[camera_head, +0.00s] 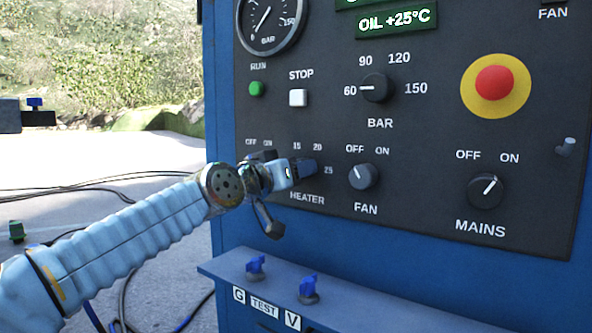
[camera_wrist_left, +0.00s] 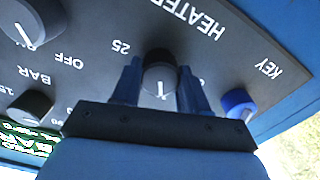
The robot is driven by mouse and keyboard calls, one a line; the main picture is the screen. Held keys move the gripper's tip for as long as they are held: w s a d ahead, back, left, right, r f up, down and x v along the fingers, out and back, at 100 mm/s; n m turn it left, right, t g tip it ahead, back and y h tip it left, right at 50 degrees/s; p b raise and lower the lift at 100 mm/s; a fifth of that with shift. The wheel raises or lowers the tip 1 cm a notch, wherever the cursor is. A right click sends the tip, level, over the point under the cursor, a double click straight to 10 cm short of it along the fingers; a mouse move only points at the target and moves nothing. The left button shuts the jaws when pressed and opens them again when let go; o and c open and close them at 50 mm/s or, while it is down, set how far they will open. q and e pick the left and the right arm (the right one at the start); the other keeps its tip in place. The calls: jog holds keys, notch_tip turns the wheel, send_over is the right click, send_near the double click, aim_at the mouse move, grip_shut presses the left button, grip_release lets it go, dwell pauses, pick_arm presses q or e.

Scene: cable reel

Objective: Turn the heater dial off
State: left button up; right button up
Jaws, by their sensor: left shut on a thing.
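The heater dial (camera_wrist_left: 160,72) is a dark knob with a white mark, seen between the two fingers of my left gripper (camera_wrist_left: 160,92) in the left wrist view. Its mark points toward the gripper body in that view. The gripper is shut on the dial, one finger on each side. In the head view my left gripper (camera_head: 304,168) is at the panel above the HEATER label and hides most of the dial. The numbers 15, 20 and 25 show around it; its off mark cannot be made out. My right gripper is not in view.
The fan dial (camera_head: 363,177) is close to the right of the heater dial. A blue key switch (camera_wrist_left: 238,103) shows beside it in the wrist view. The mains dial (camera_head: 485,190), red emergency button (camera_head: 495,83) and pressure dial (camera_head: 376,87) share the panel. A ledge with blue valves (camera_head: 309,287) juts out below.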

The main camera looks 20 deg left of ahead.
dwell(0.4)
pick_arm(q)
jog(key=o, duration=1.1)
jog(key=shift+c, duration=0.2)
jog(key=shift+s, duration=0.1)
jog(key=b+v, duration=0.2)
jog(key=v, duration=1.1)
jog(key=shift+s+a, duration=0.15)
jog(key=shift+s, duration=0.15)
